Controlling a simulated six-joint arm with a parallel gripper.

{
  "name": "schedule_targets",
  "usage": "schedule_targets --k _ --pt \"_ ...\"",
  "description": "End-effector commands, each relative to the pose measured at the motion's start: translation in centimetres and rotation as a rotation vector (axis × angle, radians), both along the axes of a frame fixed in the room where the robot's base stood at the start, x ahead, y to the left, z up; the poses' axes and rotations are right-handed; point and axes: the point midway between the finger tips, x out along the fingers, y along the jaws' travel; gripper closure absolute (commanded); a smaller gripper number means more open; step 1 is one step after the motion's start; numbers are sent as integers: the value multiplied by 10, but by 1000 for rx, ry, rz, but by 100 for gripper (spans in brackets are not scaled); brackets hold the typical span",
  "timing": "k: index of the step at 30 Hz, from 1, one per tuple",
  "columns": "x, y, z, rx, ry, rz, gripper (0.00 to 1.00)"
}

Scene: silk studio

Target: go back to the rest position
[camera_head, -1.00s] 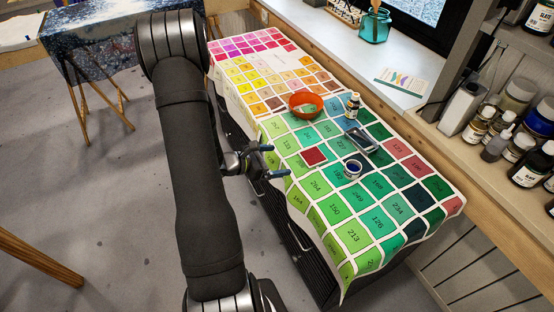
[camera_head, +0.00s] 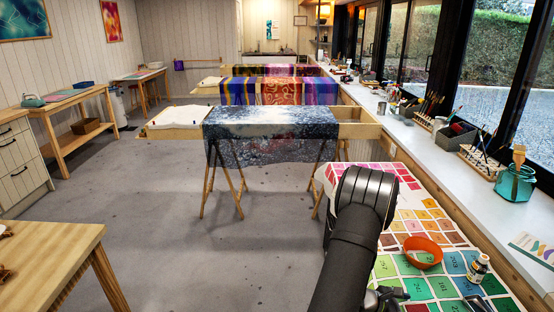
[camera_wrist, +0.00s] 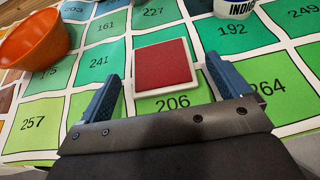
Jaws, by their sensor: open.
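My gripper (camera_wrist: 167,82) is open, with its two blue fingers spread apart above the colour-chart cloth (camera_wrist: 70,108). No object is held between the fingers. A white-rimmed red square tile (camera_wrist: 163,64) lies on the cloth just past the fingertips, between their lines of reach. In the head view my arm crosses the lower right, and only part of my gripper (camera_head: 386,297) shows at the bottom edge, over the cloth (camera_head: 420,201).
An orange bowl (camera_wrist: 36,40) stands on the cloth to the left, and a white jar (camera_wrist: 234,8) marked "INDIG" stands beyond the right finger. A small bottle (camera_head: 478,267) stands by the orange bowl (camera_head: 423,251). Open floor (camera_head: 255,265) lies left of my arm.

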Motion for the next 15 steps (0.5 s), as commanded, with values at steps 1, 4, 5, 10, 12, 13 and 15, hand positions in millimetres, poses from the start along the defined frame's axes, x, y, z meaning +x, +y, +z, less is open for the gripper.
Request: schedule_targets --k 1,4,5,10,12,13,15 --pt "1 0 9 -3 -5 1 6" --pt "1 1 18 -2 -4 1 6" --pt "1 1 20 -2 -4 2 6" --pt "1 1 27 -1 -3 2 6" --pt "1 1 28 -1 -3 1 6" --pt "1 1 28 -1 -3 1 6" --pt "1 1 28 -1 -3 1 6"
